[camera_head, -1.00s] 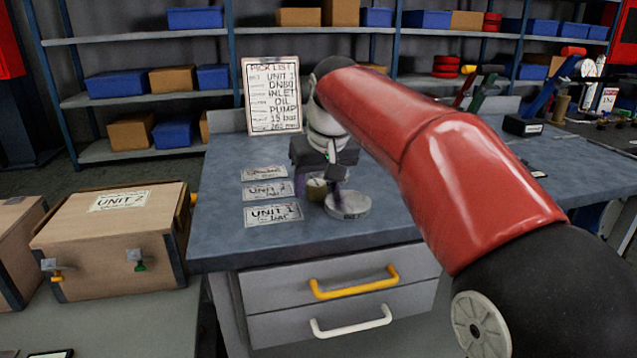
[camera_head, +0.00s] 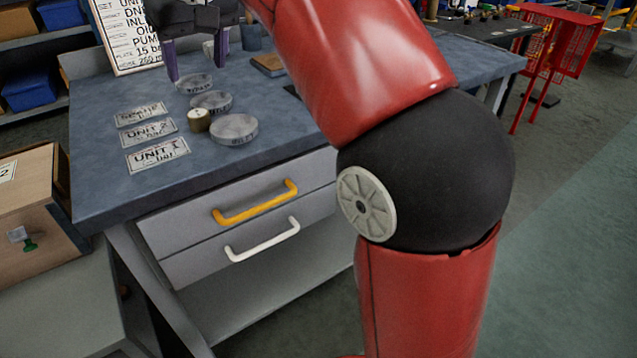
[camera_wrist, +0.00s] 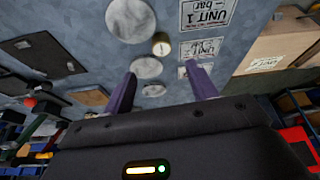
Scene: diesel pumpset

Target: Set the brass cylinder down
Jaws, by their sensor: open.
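The brass cylinder (camera_head: 198,120) stands upright on the workbench (camera_head: 100,185), between the paper labels and a row of grey discs. It also shows in the wrist view (camera_wrist: 161,45), beside the largest disc. My gripper (camera_head: 197,62) is above the back of the bench, behind the cylinder and apart from it. In the wrist view its two purple fingers (camera_wrist: 163,88) are spread with nothing between them. The cylinder lies beyond the fingertips.
Grey discs (camera_head: 234,129) lie right of and behind the cylinder. Labels reading UNIT 1 (camera_head: 157,155) and UNIT 2 (camera_head: 148,133) lie to its left. A pick list board (camera_head: 128,35) stands at the back. Drawers with yellow (camera_head: 255,203) and white handles are below.

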